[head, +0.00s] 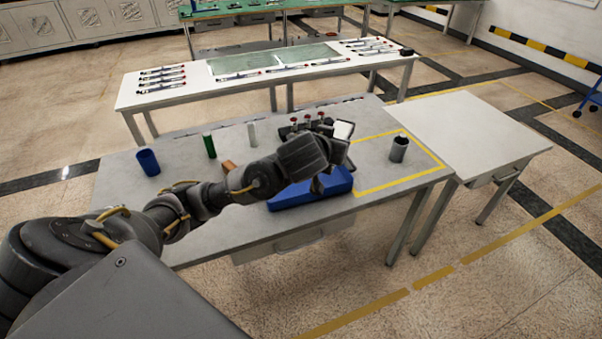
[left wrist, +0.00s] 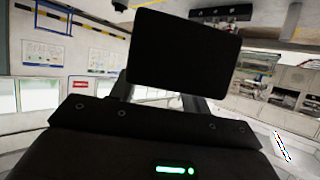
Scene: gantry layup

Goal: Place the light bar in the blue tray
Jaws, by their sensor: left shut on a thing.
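The blue tray (head: 285,200) lies near the front edge of the grey table, partly hidden by my left arm. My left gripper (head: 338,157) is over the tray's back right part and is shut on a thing. A small white-faced block (head: 344,130) shows at the gripper's far side; it looks like the light bar, mostly hidden by the gripper. In the left wrist view a dark rectangular piece (left wrist: 183,48) stands up between the fingers, its face in shadow. I cannot tell whether the held thing touches the tray. My right gripper is not in view.
A blue cup (head: 148,162), green cylinder (head: 210,147), white cylinder (head: 252,135) and orange block (head: 229,167) stand left of the gripper. Red-topped pieces (head: 307,119) are behind it. A grey cup (head: 398,149) stands inside a yellow outline. The white side table (head: 468,125) is clear.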

